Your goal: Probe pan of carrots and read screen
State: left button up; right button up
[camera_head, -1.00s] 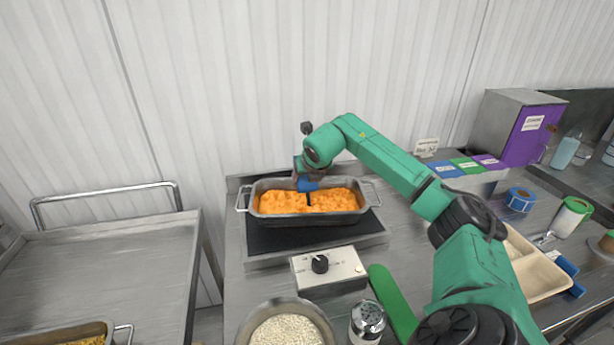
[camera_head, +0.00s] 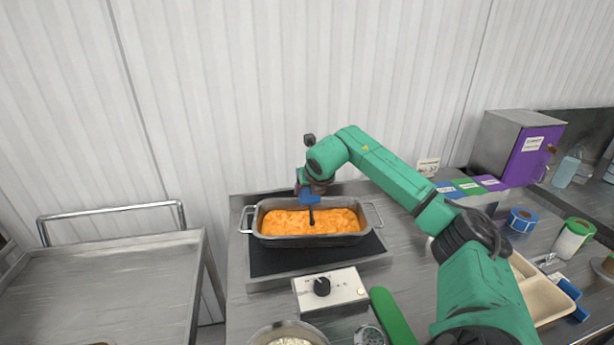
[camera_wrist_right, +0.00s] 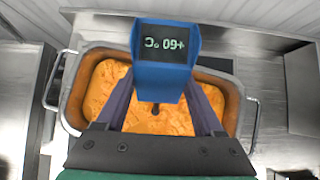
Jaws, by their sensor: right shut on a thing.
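The pan of carrots (camera_head: 262,238), a grey metal pan with two side handles, sits on a dark hot plate. It is full of orange carrots (camera_head: 290,222). My right gripper (camera_head: 311,190) is above the pan, shut on a blue probe thermometer (camera_head: 308,198). Its dark probe points down at the carrots; I cannot tell whether the tip is in them or just above. In the right wrist view, the thermometer's screen (camera_wrist_right: 163,43) faces the camera upside down and appears to read +60 °C. My left gripper is not in view.
A control box with a knob (camera_head: 331,289) stands in front of the hot plate (camera_head: 262,264). A green-handled item (camera_head: 392,315), a bowl (camera_head: 262,335) and a shaker (camera_head: 370,336) are nearer. A bare metal cart (camera_head: 120,280) is at left.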

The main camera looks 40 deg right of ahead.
notch_tip(320, 180, up, 9)
jog(key=p, duration=0.6)
jog(key=shift+r, duration=0.15)
